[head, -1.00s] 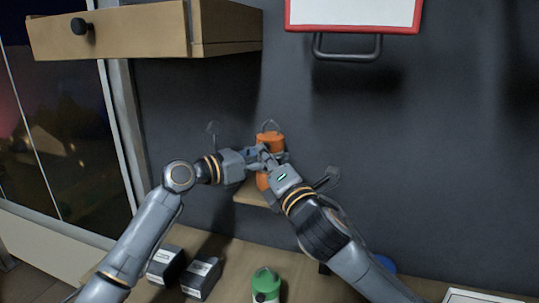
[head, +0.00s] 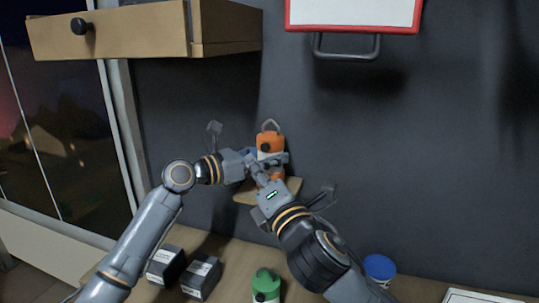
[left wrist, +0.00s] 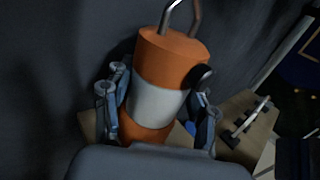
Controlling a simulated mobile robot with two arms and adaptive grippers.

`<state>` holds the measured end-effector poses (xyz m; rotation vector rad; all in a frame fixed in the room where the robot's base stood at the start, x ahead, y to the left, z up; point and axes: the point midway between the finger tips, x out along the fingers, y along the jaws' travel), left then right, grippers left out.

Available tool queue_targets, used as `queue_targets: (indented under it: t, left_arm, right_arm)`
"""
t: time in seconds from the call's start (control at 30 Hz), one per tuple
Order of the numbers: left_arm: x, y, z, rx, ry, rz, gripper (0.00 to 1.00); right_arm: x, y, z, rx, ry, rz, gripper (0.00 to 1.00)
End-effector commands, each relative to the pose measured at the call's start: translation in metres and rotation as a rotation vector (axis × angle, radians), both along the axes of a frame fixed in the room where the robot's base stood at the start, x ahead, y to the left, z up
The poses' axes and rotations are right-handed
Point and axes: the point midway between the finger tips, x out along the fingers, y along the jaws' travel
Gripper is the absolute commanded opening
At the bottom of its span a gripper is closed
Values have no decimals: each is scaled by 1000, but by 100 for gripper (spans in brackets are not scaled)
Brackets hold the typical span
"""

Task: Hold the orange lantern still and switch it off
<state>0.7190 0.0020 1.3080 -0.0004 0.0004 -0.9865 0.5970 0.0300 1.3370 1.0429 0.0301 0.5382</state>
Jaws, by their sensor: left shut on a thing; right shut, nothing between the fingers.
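The orange lantern (head: 272,140) has a pale middle band, a dark round knob on its side and a metal loop handle on top. It stands on a small wooden wall shelf (head: 246,196). In the left wrist view the lantern (left wrist: 175,60) looks tilted, with its pale band between the fingers. My left gripper (head: 268,160) is shut on the lantern; its fingers also show in the left wrist view (left wrist: 158,108). My right gripper (head: 257,174) is shut and empty, just in front of and below the lantern's knob. Whether the lantern is lit is unclear.
A wooden drawer unit (head: 120,35) hangs at upper left. A red-framed board (head: 352,12) with a dark handle is on the wall. Below, the counter holds two dark boxes (head: 200,275), a green-topped container (head: 265,285) and a blue-lidded container (head: 379,267).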

Motion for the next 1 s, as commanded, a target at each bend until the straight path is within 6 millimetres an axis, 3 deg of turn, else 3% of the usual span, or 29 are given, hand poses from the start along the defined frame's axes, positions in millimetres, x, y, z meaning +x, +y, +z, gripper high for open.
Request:
queue_targets:
  t: [0.37, 0.4, 0.5, 0.83, 1.0]
  left_arm:
    - [0, 0, -1, 1, 2, -1, 16]
    - [0, 0, -1, 1, 2, -1, 63]
    - [0, 0, -1, 1, 2, 0, 84]
    - [0, 0, 0, 1, 1, 0, 84]
    - [-7, 13, -1, 1, -1, 1, 84]
  right_arm:
    - [-9, 3, 0, 1, 1, 0, 0]
    - [-9, 3, 0, 1, 1, 0, 0]
    - [-9, 3, 0, 1, 0, 0, 0]
    - [-9, 2, 0, 1, 0, 0, 0]
    - [-9, 2, 0, 1, 0, 0, 0]
